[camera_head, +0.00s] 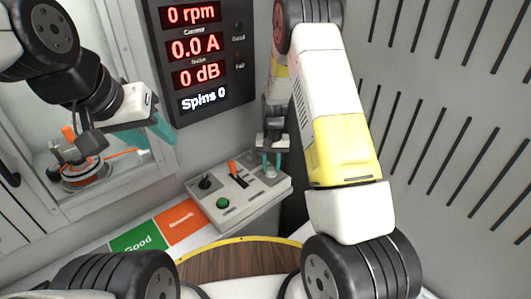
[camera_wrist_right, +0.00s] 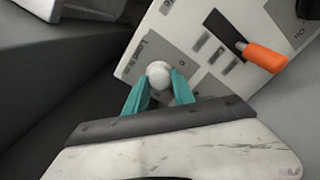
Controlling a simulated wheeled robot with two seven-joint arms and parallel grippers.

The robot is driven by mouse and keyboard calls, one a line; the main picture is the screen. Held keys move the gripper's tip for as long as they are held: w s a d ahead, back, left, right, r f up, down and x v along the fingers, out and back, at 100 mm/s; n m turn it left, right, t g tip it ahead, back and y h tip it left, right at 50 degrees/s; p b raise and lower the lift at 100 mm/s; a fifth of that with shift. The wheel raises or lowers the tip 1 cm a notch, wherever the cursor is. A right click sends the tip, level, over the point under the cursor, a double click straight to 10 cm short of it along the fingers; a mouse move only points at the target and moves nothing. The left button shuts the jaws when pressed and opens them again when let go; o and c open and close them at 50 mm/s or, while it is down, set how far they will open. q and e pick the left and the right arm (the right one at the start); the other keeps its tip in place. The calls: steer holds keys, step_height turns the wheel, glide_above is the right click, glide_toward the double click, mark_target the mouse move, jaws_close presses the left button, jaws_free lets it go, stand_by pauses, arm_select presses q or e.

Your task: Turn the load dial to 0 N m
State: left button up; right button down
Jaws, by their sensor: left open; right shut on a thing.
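The load dial (camera_wrist_right: 158,72) is a small round whitish knob on the grey control panel (camera_head: 232,200), near the panel's right end in the head view. My right gripper (camera_wrist_right: 160,85) is shut on it, a teal fingertip on each side. In the head view the right gripper (camera_head: 271,165) reaches down onto the panel and mostly hides the dial. A "Load" label is partly legible beside it in the wrist view; the dial's pointer and setting cannot be read. My left gripper (camera_head: 158,130) is open and empty, in front of the cabinet window, away from the panel.
The panel also has an orange-handled lever (camera_head: 235,170), a green button (camera_head: 222,203) and a black knob (camera_head: 204,182). A display (camera_head: 195,45) reads 0 rpm, 0.0 A, 0 dB, Spins 0. The hub motor (camera_head: 85,174) sits in the cabinet at left. Green "Good" (camera_head: 135,241) and orange (camera_head: 183,222) areas lie in front.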

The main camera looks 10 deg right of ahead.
mark_target(272, 168)
steer(key=shift+n, duration=0.5)
steer(key=c, duration=1.1)
jaws_free()
steer(key=shift+o, duration=0.2)
steer(key=shift+d+r, duration=0.1)
steer(key=shift+r, duration=3.8)
steer(key=shift+r, duration=0.1)
